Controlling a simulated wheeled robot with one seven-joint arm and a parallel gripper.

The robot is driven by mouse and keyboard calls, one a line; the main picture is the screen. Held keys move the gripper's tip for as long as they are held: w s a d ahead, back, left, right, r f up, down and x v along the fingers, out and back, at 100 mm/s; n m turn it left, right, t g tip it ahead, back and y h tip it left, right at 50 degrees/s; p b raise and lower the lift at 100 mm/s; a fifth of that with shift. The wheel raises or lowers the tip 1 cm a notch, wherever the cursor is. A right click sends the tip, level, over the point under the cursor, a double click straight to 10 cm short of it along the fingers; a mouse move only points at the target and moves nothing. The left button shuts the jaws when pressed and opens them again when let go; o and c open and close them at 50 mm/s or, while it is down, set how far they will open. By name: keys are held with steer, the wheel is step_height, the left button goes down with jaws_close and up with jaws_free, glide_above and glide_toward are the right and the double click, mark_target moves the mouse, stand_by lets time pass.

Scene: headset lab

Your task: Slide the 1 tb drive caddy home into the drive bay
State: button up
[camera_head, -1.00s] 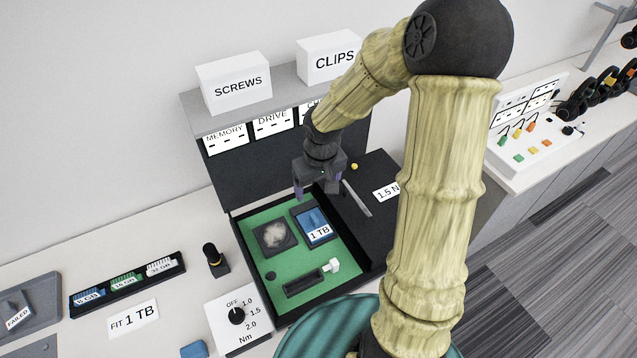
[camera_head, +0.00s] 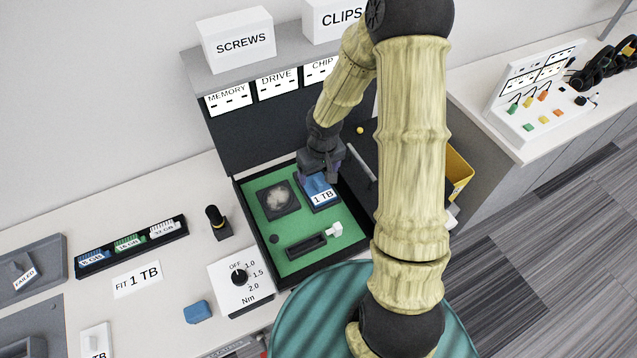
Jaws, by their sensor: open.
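The 1 TB drive caddy (camera_head: 323,196) is blue with a white label and lies in the drive bay (camera_head: 310,208), a dark frame at the upper right of the green board (camera_head: 285,233). My gripper (camera_head: 320,178) is open, over the far end of the caddy, and its fingers hide part of it. I cannot tell whether the fingers touch the caddy or how deep it sits in the bay.
A round fan (camera_head: 278,198) sits left of the bay, and a dark slot with a white piece (camera_head: 335,229) lies nearer. A torque dial box (camera_head: 240,278) and a blue block (camera_head: 197,312) stand on the bench. A yellow bin (camera_head: 458,172) is at the right, behind my arm.

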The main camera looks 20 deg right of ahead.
mark_target(318, 182)
steer(key=f, duration=0.6)
steer(key=shift+w+f+b, duration=0.15)
steer(key=shift+w+b, duration=0.2)
steer(key=shift+b, duration=0.05)
steer(key=c, duration=0.9)
